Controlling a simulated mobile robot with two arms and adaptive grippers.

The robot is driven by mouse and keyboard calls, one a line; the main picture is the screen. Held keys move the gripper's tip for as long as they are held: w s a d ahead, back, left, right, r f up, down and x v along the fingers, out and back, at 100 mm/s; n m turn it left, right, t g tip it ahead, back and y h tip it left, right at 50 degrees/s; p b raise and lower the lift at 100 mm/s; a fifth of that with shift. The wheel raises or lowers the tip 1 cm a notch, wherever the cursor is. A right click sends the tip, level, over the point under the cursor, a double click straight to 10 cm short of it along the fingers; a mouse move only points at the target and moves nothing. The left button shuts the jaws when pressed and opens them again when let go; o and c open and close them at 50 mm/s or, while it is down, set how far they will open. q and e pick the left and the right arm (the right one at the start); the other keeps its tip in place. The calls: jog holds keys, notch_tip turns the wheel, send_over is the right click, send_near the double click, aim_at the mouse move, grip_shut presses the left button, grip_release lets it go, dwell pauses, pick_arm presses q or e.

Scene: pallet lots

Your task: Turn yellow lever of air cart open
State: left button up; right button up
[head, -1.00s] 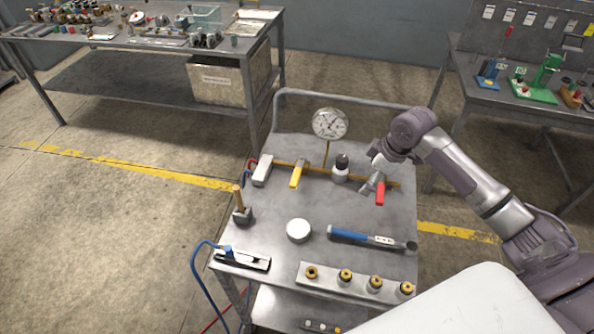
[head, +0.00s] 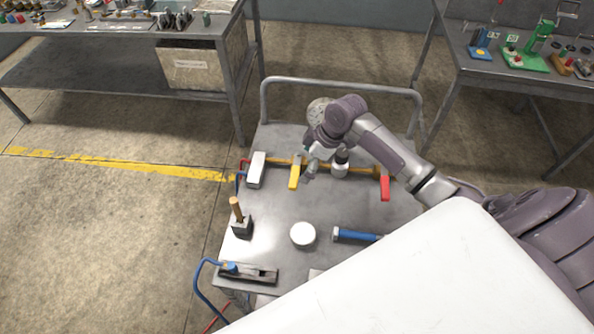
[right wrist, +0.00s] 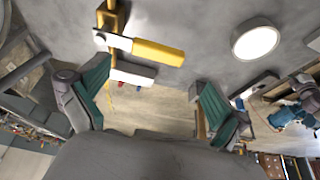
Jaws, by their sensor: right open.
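The yellow lever (head: 294,173) hangs from the brass pipe on the grey cart (head: 272,212) and points toward the front of the cart. My right gripper (head: 308,172) is just right of the lever, partly hidden by my own wrist. In the right wrist view the gripper (right wrist: 150,82) is open, with green-padded fingers spread wide. The yellow lever (right wrist: 158,52) lies beyond the fingertips, roughly between them, and nothing is held. My left gripper is not in view.
A red lever (head: 385,187) hangs further right on the pipe. The gauge (head: 317,108) stands partly hidden behind my arm. A white round disc (head: 302,235), a blue-handled tool (head: 354,236) and a wooden-handled piece (head: 236,210) occupy the cart's front. A grey block (head: 256,170) sits left.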

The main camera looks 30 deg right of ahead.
aim_at(295, 176)
jog(key=x, duration=0.5)
jog(key=shift+w+f+p, duration=0.15)
jog(key=shift+f+p, duration=0.15)
jog(key=shift+a+f, duration=0.15)
jog(key=shift+f, duration=0.05)
jog(key=shift+w+f, duration=0.1)
jog(key=shift+f, duration=0.05)
jog(key=shift+c, duration=0.2)
jog(key=c, duration=1.5)
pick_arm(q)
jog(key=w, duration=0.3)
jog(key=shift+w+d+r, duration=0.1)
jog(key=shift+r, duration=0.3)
pick_arm(e)
jog(key=shift+a, duration=0.1)
